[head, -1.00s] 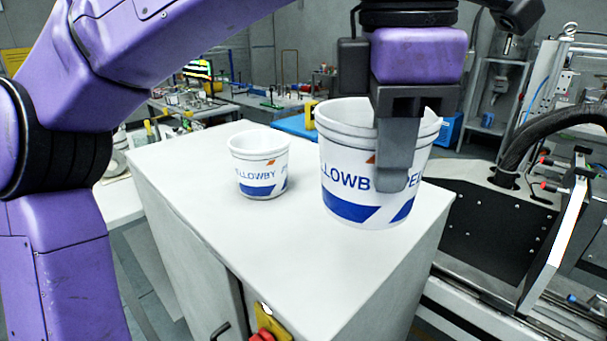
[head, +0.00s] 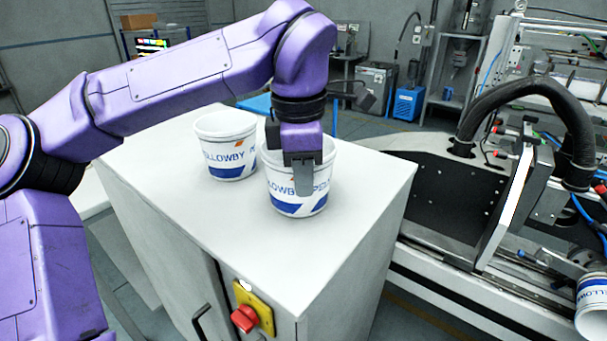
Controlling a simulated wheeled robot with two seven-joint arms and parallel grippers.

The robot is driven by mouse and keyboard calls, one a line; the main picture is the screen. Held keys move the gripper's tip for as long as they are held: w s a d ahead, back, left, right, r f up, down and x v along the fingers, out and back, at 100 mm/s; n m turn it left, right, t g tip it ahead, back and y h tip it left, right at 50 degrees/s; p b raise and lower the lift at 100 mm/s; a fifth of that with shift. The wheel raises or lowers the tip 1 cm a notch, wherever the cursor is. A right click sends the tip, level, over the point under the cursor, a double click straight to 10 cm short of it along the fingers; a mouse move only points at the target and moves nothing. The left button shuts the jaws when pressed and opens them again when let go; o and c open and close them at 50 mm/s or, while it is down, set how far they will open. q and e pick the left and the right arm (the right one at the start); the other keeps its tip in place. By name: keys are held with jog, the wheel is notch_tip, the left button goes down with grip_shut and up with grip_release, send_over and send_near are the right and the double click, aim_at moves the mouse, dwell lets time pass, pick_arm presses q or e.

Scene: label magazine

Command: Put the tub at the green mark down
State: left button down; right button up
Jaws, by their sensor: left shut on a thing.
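My left gripper (head: 303,176) is shut on the rim wall of a white tub (head: 288,205) with blue print. One finger lies against the tub's outside; the other is hidden. The held tub is upright over the white cabinet top (head: 225,250). Its base appears at or very close to the surface; I cannot tell whether it touches. A second like tub (head: 222,165) stands upright just behind and to the left, with its edge close to the held tub. No green mark shows. My right gripper is not in view.
A red button on a yellow plate (head: 262,305) is on the cabinet's front. To the right is a machine with a thick black hose (head: 530,92) and an upright plate (head: 512,200). A third tub (head: 592,308) shows at the lower right edge. The cabinet top's front is clear.

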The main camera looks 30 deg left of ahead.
pick_arm(q)
jog(key=shift+s+d+f, duration=0.1)
jog(key=shift+s, duration=0.05)
jog(key=c, duration=1.3)
grip_release()
jog(key=shift+r, duration=0.4)
jog(key=r, duration=0.4)
jog(key=s+r+p, duration=0.1)
jog(key=r, duration=0.6)
jog(key=shift+s+r+p, duration=0.15)
jog(key=shift+r+p, duration=0.15)
